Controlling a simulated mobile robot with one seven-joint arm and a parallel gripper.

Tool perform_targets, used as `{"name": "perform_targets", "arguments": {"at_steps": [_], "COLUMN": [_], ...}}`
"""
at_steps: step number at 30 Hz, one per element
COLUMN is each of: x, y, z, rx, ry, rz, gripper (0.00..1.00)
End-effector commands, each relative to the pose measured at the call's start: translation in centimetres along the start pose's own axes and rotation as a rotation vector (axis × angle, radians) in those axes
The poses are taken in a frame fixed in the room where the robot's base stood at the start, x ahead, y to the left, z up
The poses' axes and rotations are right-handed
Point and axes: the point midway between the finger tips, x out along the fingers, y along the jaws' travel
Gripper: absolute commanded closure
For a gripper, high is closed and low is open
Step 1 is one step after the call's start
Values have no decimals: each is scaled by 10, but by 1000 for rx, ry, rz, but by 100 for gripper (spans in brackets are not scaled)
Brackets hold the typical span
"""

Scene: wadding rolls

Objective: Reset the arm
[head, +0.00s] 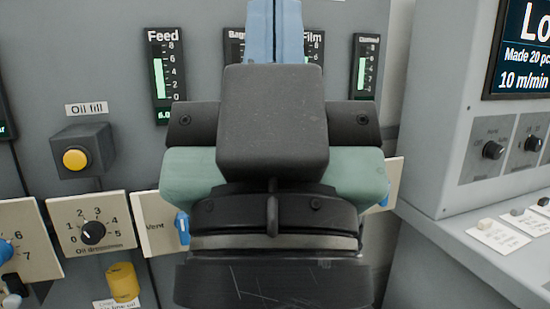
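My gripper (274,35) is in the middle of the head view, in front of a grey machine panel (205,50). I see it from behind: a black block with green side parts and a dark, rounded wrist below. A narrow light-blue part sticks up from behind the block to the top edge of the picture. No held object can be made out.
On the left of the panel are an oil fill box with a yellow button (75,159), an oil dial (93,233) and a yellow knob (123,282). My arm partly covers the gauges and the Vent plate (155,225). A console with a screen (520,48) stands at right.

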Motion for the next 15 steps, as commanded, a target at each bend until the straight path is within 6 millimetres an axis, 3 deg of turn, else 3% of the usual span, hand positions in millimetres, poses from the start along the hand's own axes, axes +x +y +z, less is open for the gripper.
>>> {"name": "perform_targets", "arguments": {"at_steps": [1, 15], "x": [23, 126], "y": [1, 1], "z": [-22, -116], "rx": [1, 6], "ry": [0, -5], "rz": [0, -2], "gripper": [100, 100]}}
